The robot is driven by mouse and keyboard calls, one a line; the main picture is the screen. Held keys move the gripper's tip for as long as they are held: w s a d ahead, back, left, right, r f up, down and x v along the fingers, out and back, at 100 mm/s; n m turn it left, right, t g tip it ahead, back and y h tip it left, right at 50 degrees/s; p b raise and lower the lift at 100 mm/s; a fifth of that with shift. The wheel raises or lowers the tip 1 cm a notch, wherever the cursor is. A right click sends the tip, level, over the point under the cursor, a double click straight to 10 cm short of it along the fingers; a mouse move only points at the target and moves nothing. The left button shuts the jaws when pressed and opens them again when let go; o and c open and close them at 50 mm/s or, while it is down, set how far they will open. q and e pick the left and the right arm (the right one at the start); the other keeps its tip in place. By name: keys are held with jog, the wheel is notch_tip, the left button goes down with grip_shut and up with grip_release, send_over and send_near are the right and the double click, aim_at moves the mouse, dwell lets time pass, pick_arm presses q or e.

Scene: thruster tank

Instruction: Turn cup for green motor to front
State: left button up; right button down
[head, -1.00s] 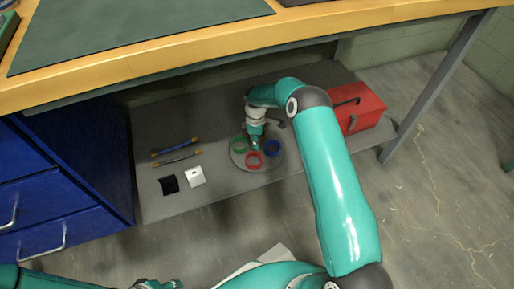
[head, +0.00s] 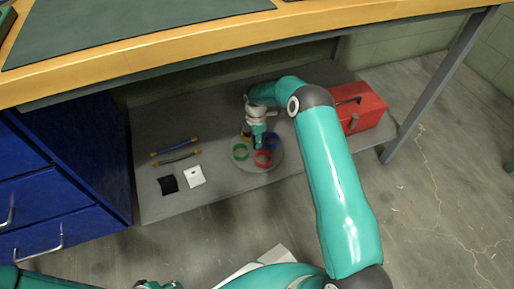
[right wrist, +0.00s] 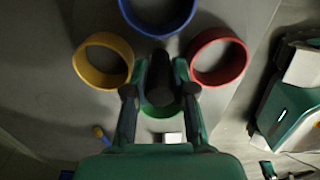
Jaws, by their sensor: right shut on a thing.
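A round grey turntable (head: 277,158) lies on the low shelf and carries coloured ring-shaped cups. The green cup (head: 240,151) is at its left, slightly to the front. The red cup (head: 263,159) is at the front, the blue cup (head: 271,141) at the right rear, and the yellow cup (head: 246,134) at the rear left, partly hidden. My right gripper (head: 258,145) points down at the turntable's middle, shut on a dark central knob (right wrist: 160,75) between its fingers. The green cup is partly hidden behind the fingers in the right wrist view. My left gripper (head: 158,285) is cut off at the bottom edge.
A red toolbox (head: 362,112) stands at the right rear of the shelf. Two rod-like tools (head: 176,147), a black square (head: 168,185) and a white piece (head: 195,176) lie left of the turntable. The workbench (head: 200,58) overhangs the shelf; a bench leg stands at right.

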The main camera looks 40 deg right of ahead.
jog(key=shift+n, duration=0.3)
jog(key=shift+n, duration=1.6)
jog(key=n, duration=0.3)
jog(key=shift+n, duration=0.3)
jog(key=shift+n, duration=0.4)
jog(key=c, duration=1.1)
grip_release()
